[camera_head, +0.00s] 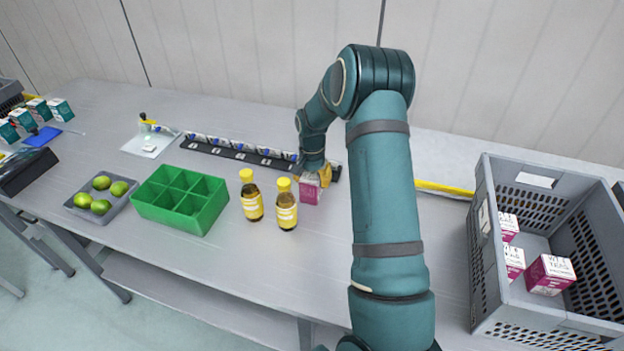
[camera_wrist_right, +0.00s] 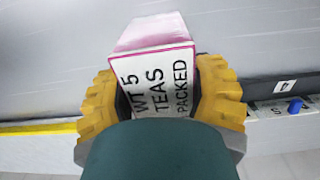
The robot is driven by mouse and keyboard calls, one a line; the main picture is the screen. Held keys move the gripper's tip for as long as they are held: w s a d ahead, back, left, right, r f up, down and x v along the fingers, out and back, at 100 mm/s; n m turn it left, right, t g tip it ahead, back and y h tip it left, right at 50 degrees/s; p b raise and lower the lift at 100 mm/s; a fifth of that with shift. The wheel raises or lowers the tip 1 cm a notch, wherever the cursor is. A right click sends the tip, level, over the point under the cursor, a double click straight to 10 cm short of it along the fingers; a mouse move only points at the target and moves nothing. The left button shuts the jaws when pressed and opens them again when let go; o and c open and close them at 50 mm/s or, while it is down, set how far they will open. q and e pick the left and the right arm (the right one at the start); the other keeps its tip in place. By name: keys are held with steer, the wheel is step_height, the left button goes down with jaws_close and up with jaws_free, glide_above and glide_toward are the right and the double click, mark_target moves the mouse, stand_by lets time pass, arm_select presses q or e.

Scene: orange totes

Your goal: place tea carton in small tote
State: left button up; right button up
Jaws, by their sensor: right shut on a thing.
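My right gripper (camera_head: 318,174) is shut on a pink-and-white tea carton (camera_head: 310,191) at the middle of the table. I cannot tell whether the carton touches the table. A grey tote (camera_head: 482,262) with slotted walls stands at the right and holds several similar cartons (camera_head: 550,274). My left gripper is not in view.
Two yellow-capped bottles (camera_head: 286,208) stand just left of the carton. A green divided box (camera_head: 155,205) and a tray of limes (camera_head: 128,201) are further left. A dark strip (camera_head: 235,153) with several items runs behind. The front middle table is clear.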

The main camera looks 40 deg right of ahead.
steer(key=shift+f, duration=0.15)
steer(key=o, duration=1.4)
